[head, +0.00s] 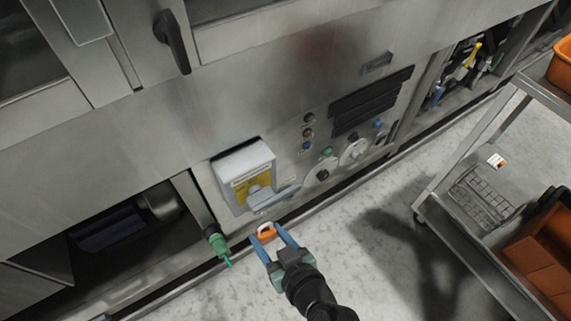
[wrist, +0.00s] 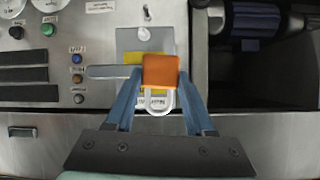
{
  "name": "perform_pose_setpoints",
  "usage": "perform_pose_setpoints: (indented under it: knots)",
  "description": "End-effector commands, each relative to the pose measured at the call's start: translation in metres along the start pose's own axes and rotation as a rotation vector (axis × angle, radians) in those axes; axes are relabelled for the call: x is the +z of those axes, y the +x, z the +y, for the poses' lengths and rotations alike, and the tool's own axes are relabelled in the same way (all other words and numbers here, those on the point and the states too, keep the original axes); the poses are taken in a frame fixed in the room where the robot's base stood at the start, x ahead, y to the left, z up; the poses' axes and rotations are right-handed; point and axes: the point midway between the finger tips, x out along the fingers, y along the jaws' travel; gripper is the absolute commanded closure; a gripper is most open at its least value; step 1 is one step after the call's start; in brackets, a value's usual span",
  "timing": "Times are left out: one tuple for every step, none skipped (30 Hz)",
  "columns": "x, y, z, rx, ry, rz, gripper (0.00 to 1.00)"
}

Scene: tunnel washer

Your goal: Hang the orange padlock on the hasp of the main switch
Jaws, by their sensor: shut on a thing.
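The orange padlock (wrist: 160,71) is held between the two blue fingers of my gripper (wrist: 158,88). Its pale shackle (wrist: 159,103) points toward the bottom of the wrist view. In the head view the padlock (head: 265,234) is at the fingertips of my gripper (head: 270,243), in front of and below the main switch. The main switch is a grey box (head: 245,165) with a yellow plate (head: 253,188) and a grey lever handle (head: 274,197). In the wrist view the padlock and fingers cover much of the switch (wrist: 130,42). I cannot make out the hasp.
A green-handled valve (head: 218,243) sticks out left of the switch, beside an open bay (head: 120,235). Dials (head: 321,174) and buttons lie right of it. A metal cart (head: 467,250) with orange bins stands at the right. The floor between is clear.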

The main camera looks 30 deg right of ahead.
Motion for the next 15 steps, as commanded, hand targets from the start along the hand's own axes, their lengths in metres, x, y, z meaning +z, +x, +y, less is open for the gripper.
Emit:
perform_pose_setpoints:
  knots:
    - [0.024, 0.014, 0.008, 0.0, -0.009, 0.003, 1.0]
    - [0.031, 0.017, 0.011, -0.001, -0.014, 0.004, 1.0]
    - [0.039, 0.022, 0.015, -0.002, -0.022, 0.006, 1.0]
    - [0.045, 0.025, 0.019, -0.004, -0.027, 0.007, 1.0]
    - [0.052, 0.028, 0.022, -0.005, -0.031, 0.008, 1.0]
    - [0.059, 0.032, 0.025, -0.006, -0.039, 0.009, 1.0]
    - [0.065, 0.035, 0.028, -0.008, -0.044, 0.01, 1.0]
    - [0.07, 0.037, 0.03, -0.009, -0.048, 0.011, 1.0]
    - [0.076, 0.04, 0.034, -0.01, -0.054, 0.014, 1.0]
    - [0.08, 0.042, 0.036, -0.011, -0.059, 0.015, 1.0]
    - [0.083, 0.044, 0.038, -0.012, -0.063, 0.016, 1.0]
    - [0.087, 0.046, 0.04, -0.014, -0.068, 0.017, 1.0]
    - [0.09, 0.047, 0.042, -0.015, -0.071, 0.018, 1.0]
    - [0.092, 0.048, 0.043, -0.015, -0.073, 0.019, 1.0]
    - [0.094, 0.049, 0.044, -0.016, -0.076, 0.02, 1.0]
